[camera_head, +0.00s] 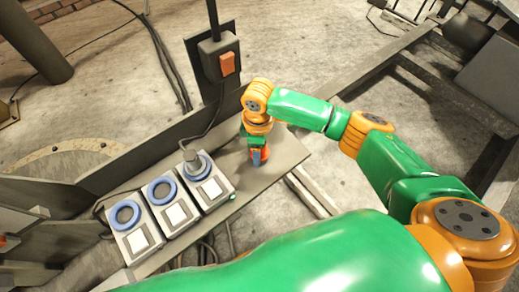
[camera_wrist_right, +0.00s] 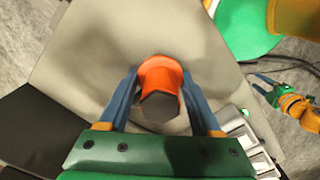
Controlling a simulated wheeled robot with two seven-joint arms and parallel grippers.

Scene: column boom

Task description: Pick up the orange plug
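The orange plug (camera_wrist_right: 160,75) stands on a flat grey-brown board, with a dark grey end facing the right wrist camera. In the head view the plug (camera_head: 266,153) is mostly hidden by my right gripper (camera_head: 258,158). In the right wrist view my right gripper's blue fingers (camera_wrist_right: 159,72) are on either side of the plug, with narrow gaps beside it; they look open. My left gripper (camera_wrist_right: 264,85) shows small at the right of the right wrist view, its blue fingers apart and empty. It is not in the head view.
Several blue-ringed sockets with white switches (camera_head: 175,213) stand in a row left of the plug; one holds a grey plug (camera_head: 191,158) with a cable. A dark box with an orange switch (camera_head: 227,63) stands behind. The board (camera_head: 290,152) is bare right of the gripper.

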